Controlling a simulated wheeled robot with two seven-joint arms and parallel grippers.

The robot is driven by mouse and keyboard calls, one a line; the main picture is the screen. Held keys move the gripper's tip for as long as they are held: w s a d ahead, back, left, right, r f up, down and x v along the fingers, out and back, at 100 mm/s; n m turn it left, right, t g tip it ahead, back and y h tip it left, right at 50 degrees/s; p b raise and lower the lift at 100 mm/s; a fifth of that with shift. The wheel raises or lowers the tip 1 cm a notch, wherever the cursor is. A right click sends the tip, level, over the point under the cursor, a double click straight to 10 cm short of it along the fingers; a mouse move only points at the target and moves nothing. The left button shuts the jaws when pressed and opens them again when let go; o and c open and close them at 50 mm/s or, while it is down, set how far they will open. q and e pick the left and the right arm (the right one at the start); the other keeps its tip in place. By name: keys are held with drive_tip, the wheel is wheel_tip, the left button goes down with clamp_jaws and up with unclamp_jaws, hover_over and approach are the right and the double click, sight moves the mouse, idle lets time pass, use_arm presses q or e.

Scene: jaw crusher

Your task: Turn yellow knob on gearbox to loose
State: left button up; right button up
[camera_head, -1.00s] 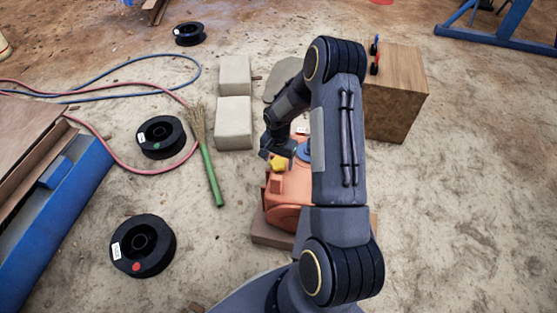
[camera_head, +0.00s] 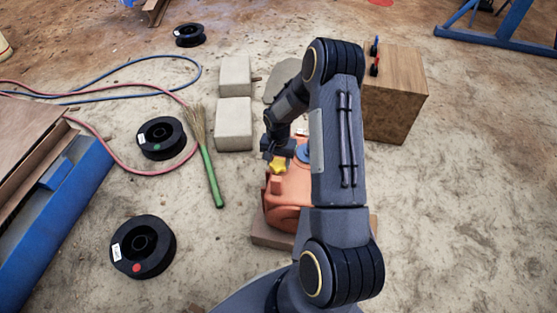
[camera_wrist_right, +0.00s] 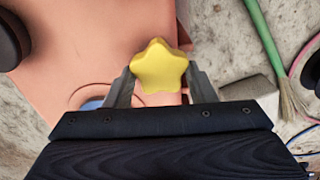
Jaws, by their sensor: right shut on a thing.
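The yellow star-shaped knob (camera_head: 278,165) is at the upper left of the orange gearbox (camera_head: 290,190) in the head view. In the right wrist view the knob (camera_wrist_right: 159,67) sits between the two fingers of my right gripper (camera_wrist_right: 160,85), which is shut on it. The gearbox's orange surface (camera_wrist_right: 90,50) lies behind the knob there. My right arm covers the right part of the gearbox in the head view. My left gripper does not show.
A wooden block (camera_head: 395,95) with small red and blue items stands at the upper right. Pale blocks (camera_head: 234,125), a green-handled broom (camera_head: 211,175) and black spools (camera_head: 142,246) lie to the left. Bare ground is free at the right.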

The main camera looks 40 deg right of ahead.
drive_tip(key=n, duration=0.4)
drive_tip(key=n+p, duration=0.1)
drive_tip(key=n, duration=0.4)
drive_tip(key=shift+a, duration=0.15)
drive_tip(key=n, duration=0.4)
drive_tip(key=shift+a+n+p, duration=0.1)
drive_tip(key=shift+n+p, duration=0.2)
drive_tip(key=shift+p, duration=0.05)
drive_tip(key=shift+n+p, duration=0.3)
drive_tip(key=shift+n, duration=1.8)
drive_tip(key=o, duration=1)
drive_tip(key=shift+r, duration=0.1)
